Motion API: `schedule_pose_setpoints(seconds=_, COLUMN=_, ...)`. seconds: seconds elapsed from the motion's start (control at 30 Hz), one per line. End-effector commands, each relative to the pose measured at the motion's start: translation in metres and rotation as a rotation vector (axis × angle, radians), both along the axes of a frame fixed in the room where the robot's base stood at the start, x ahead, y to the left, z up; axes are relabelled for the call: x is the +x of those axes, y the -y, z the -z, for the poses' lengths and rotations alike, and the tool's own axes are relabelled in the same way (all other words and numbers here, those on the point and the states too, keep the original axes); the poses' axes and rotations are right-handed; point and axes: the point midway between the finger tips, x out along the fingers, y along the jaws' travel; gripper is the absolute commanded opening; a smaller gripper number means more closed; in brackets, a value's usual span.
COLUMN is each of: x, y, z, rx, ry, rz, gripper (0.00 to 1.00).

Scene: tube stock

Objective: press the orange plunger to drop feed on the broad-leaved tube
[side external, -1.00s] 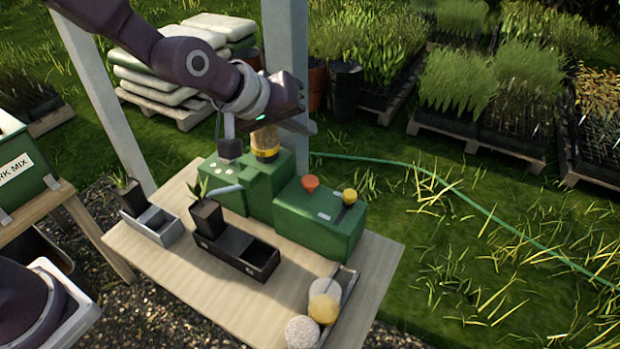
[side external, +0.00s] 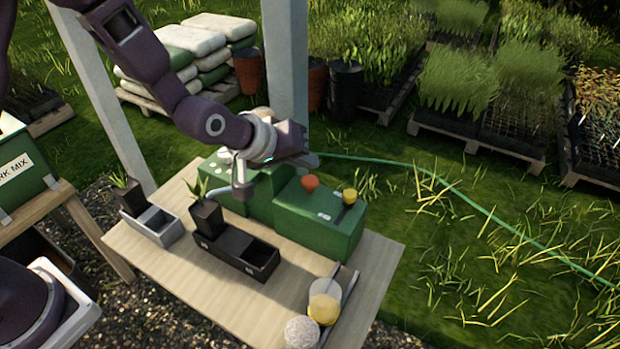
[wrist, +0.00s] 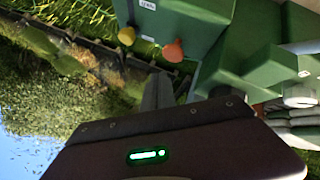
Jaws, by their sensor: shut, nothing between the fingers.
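The orange plunger (side external: 310,182) stands raised on the top of the green machine block (side external: 318,222); it also shows in the wrist view (wrist: 173,50). My gripper (side external: 314,160) is shut and empty, just behind and above the plunger in the side view, apart from it. In the wrist view its fingers (wrist: 158,92) point toward the plunger with a gap between. The tube with broader leaves (side external: 206,214) stands upright in the left compartment of the black tray (side external: 250,262). A metal spout (side external: 228,190) reaches toward this tube. A tube with finer leaves (side external: 132,200) stands in the grey tray (side external: 168,236).
A yellow knob (side external: 350,196) stands right of the plunger, also in the wrist view (wrist: 127,36).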

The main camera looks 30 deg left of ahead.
Motion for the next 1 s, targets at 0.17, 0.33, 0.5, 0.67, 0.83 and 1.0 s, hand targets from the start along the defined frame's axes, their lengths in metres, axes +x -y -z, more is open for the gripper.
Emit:
schedule_pose_setpoints(seconds=0.17, x=-0.0002, y=0.0001, z=0.0122, rx=-0.001, ry=0.001, rz=0.001, gripper=0.0)
schedule_pose_setpoints(seconds=0.33, x=-0.0002, y=0.0001, z=0.0145, rx=-0.001, ry=0.001, rz=0.001, gripper=0.0)
schedule_pose_setpoints(seconds=0.5, x=-0.0003, y=0.0001, z=0.0143, rx=-0.001, ry=0.001, rz=0.001, gripper=0.0)
schedule_pose_setpoints(seconds=0.67, x=-0.0003, y=0.0001, z=0.0141, rx=-0.001, ry=0.001, rz=0.001, gripper=0.0)
schedule_pose_setpoints(seconds=0.83, x=-0.0002, y=0.0001, z=0.0141, rx=-0.001, ry=0.001, rz=0.001, gripper=0.0)
schedule_pose_setpoints(seconds=1.0, x=-0.0002, y=0.0001, z=0.0141, rx=-0.001, ry=0.001, rz=0.001, gripper=0.0)
